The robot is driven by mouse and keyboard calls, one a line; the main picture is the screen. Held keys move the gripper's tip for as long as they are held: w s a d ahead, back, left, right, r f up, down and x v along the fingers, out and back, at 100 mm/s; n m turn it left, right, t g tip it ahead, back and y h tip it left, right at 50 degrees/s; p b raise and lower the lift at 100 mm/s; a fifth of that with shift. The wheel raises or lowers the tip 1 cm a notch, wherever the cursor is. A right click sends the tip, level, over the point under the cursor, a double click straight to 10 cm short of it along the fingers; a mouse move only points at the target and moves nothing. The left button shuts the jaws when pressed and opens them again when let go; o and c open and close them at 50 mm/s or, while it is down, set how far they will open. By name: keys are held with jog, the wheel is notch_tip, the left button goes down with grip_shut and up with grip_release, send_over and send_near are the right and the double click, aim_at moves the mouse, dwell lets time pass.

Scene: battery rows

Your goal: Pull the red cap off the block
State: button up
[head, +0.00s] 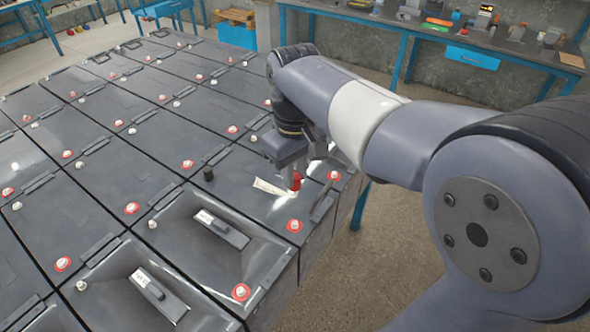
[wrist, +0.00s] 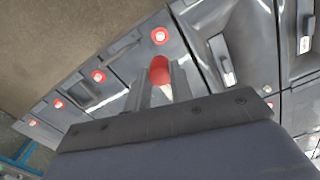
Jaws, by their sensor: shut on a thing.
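The red cap (head: 296,182) shows at the tips of my gripper (head: 294,173), over the top of a dark grey battery block (head: 240,166) near the right edge of the rows. In the wrist view the red cap (wrist: 159,70) is between the two fingers of my gripper (wrist: 161,76), which are shut on it. The fingers hide part of the cap. I cannot tell whether the cap's lower end touches the block. A black cap (head: 208,173) stands on the same block, left of a white label (head: 268,187).
Neighbouring blocks carry red-ringed terminals, one close in front (head: 294,226). Two nearer blocks have recessed tops with handles (head: 222,229). A blue-legged workbench (head: 480,42) with tools stands behind. Open floor (head: 385,235) lies right of the rows.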

jog(key=shift+r+p, duration=0.9)
jog(key=shift+r, duration=0.3)
jog(key=shift+f, duration=0.1)
